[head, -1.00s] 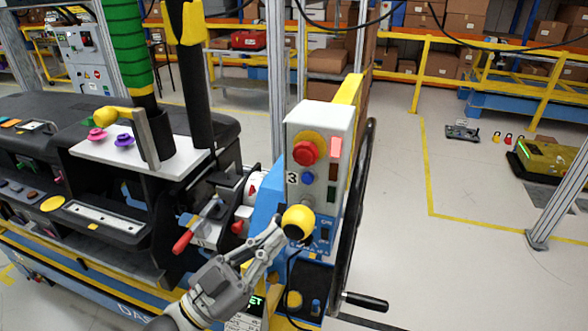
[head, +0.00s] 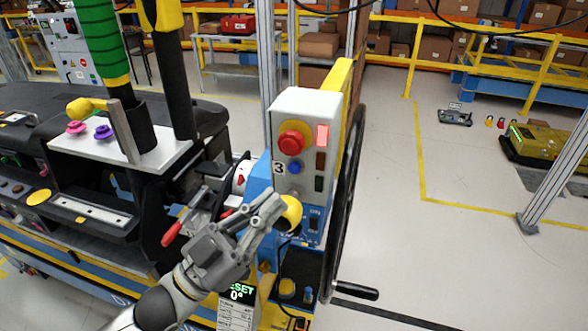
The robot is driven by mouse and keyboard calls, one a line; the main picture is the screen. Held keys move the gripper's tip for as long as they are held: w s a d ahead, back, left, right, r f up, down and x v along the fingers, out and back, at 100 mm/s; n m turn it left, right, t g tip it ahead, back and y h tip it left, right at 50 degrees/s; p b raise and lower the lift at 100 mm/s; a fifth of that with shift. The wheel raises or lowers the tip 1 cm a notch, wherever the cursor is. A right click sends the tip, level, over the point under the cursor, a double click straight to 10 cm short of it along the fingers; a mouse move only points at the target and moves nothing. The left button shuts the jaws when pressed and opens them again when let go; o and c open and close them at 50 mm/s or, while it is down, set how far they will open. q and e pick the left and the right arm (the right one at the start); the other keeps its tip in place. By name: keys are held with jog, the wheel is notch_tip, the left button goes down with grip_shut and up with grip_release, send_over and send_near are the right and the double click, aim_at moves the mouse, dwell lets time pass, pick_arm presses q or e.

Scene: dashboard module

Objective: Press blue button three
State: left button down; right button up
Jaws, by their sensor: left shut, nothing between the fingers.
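The blue button (head: 294,168) sits on the white control box (head: 305,111), right of a label with the number 3 (head: 278,168). It is below a large red button (head: 291,141) on a yellow ring. My left gripper (head: 277,203) is shut and empty, its fingertips pointing up and right. In the picture the fingertips are below and slightly left of the blue button, apart from it. They overlap the left side of a yellow ball knob (head: 292,211); I cannot tell whether they touch it. My right gripper is not in view.
A lit red lamp (head: 322,136) is right of the red button. A black handwheel (head: 346,200) with a crank handle stands right of the box. A red-handled lever (head: 172,234) is left of my gripper. Open floor (head: 400,250) lies to the right.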

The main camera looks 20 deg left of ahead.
aim_at(294, 168)
pick_arm(q)
jog(key=w, duration=0.5)
jog(key=shift+w+b, duration=0.25)
jog(key=shift+b, duration=0.05)
jog(key=shift+w, duration=0.45)
dwell(0.3)
jog(key=shift+w, duration=0.1)
dwell(0.4)
jog(key=shift+w+d, duration=0.1)
jog(key=shift+w, duration=0.25)
